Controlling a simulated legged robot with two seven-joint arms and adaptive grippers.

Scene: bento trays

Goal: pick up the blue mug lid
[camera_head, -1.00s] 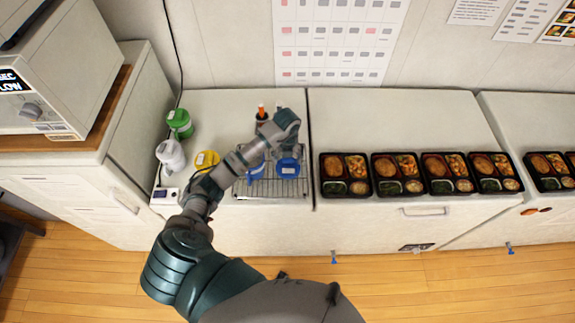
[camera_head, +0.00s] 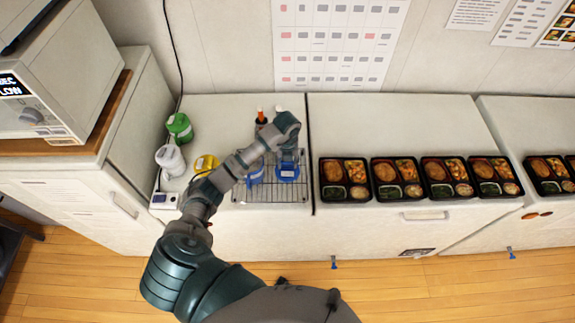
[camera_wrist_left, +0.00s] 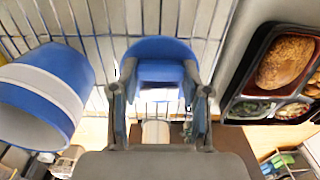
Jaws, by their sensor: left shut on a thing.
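The blue mug lid (camera_head: 288,173) is at the wire rack, below my left gripper (camera_head: 288,153) in the head view. In the left wrist view the lid (camera_wrist_left: 158,50) sits between the two fingers of my left gripper (camera_wrist_left: 158,98), which is shut on it. Whether the lid still touches the rack is hard to tell. A blue mug with a white band (camera_wrist_left: 47,95) is just left of the gripper in the wrist view; in the head view the mug (camera_head: 255,175) is partly hidden by my arm. My right gripper is not in view.
The wire rack (camera_head: 262,197) lies on the white counter. Green (camera_head: 180,127), white (camera_head: 170,159) and yellow (camera_head: 205,164) mugs or lids stand to the left. An orange-topped item (camera_head: 260,117) is behind the rack. Several bento trays (camera_head: 345,196) line the right.

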